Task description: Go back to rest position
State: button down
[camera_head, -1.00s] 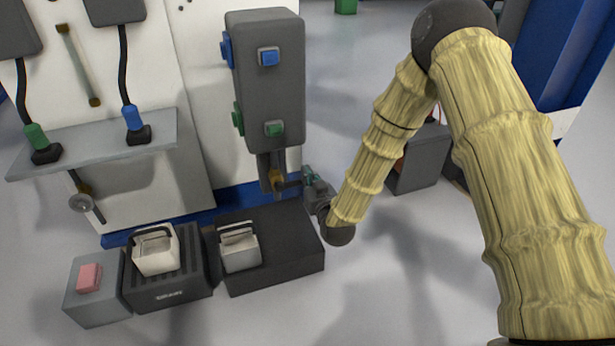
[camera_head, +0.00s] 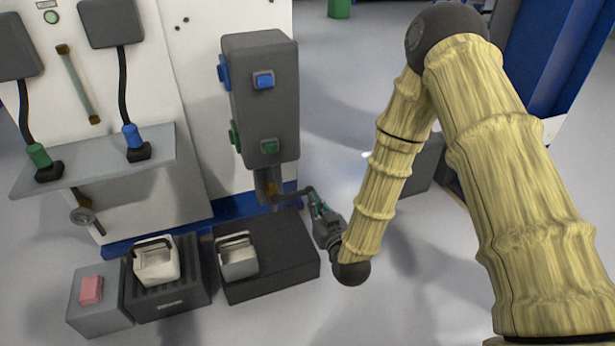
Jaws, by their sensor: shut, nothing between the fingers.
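My gripper (camera_head: 317,205) is at the end of my yellow-sleeved arm, just right of the lower end of the dark grey control box (camera_head: 262,105). Its fingers are small and partly hidden, but they look shut and empty. The gripper body hangs over the floor by the right edge of a dark block (camera_head: 285,262).
Two pale handled containers stand on the dark block and on a ribbed tray (camera_head: 168,299). A grey box with a pink button (camera_head: 91,290) is at the left. A shelf (camera_head: 95,172) holds a green and a blue plug. Floor in front is clear.

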jog(key=s+d+f+g+h, duration=0.1)
jog(key=s+d+f+g, duration=0.2)
jog(key=s+f, duration=0.35)
jog(key=s+d+f+m+g+h, duration=0.1)
jog(key=s+d+f+g, duration=0.15)
jog(key=s+f, duration=0.4)
jog(key=s+d+f+g+h, duration=0.1)
jog(key=s+d+f+g, duration=0.3)
jog(key=f, duration=0.4)
jog(key=s+d+f+m+g+h, duration=0.1)
jog(key=s+d+f+g, duration=0.1)
jog(key=s, duration=0.6)
jog(key=s+d+f+g, duration=0.2)
jog(key=s+g, duration=0.1)
jog(key=s, duration=0.5)
jog(key=s+d+f+m+g+h, duration=0.1)
jog(key=s+d+g, duration=0.1)
jog(key=s, duration=0.6)
notch_tip(320, 180, up, 30)
jog(key=p, duration=3)
